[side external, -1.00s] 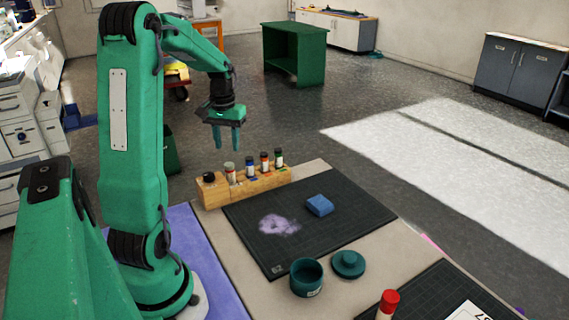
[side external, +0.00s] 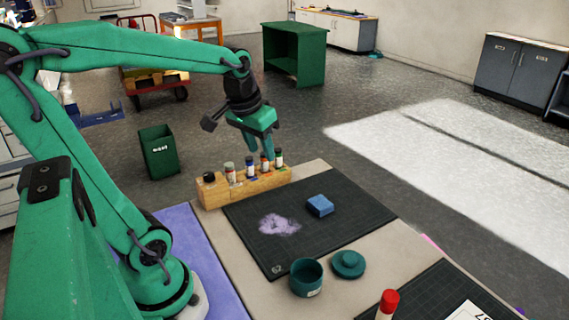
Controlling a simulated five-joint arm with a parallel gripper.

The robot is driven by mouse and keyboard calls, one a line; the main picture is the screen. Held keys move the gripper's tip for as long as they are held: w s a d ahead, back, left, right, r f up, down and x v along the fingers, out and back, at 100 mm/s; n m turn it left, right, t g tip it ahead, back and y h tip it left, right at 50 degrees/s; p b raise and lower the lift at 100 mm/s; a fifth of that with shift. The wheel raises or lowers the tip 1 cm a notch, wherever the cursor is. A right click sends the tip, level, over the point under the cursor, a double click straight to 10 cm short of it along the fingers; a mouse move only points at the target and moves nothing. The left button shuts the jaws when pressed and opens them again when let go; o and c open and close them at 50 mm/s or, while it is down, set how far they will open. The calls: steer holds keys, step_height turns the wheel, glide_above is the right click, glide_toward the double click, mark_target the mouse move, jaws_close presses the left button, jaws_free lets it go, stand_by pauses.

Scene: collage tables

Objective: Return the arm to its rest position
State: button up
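My gripper (side external: 268,149) hangs in the air with its fingers pointing down, behind or above the back edge of the table. In the picture its fingertips come close to the tops of the bottles in the wooden rack; I cannot tell the true gap. I see nothing held in it. The fingers overlap from this angle, so I cannot tell how far apart they are. My arm reaches across from the left, with its upper link tilted back to the left and its forearm nearly level.
A wooden rack (side external: 212,196) with several small bottles stands at the table's back edge. A dark mat (side external: 330,235) carries a blue block (side external: 320,205) and a pale purple smudge (side external: 279,225). A teal pot (side external: 306,278), its lid (side external: 348,264) and a red-capped tube (side external: 388,303) stand nearer.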

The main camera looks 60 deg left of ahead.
steer(key=s+d+m+t+h, duration=0.1)
steer(key=s+d+m+t, duration=0.1)
steer(key=s+d, duration=0.4)
steer(key=shift+d+r+m, duration=0.15)
steer(key=shift+d+m, duration=0.65)
steer(key=shift+d, duration=1.1)
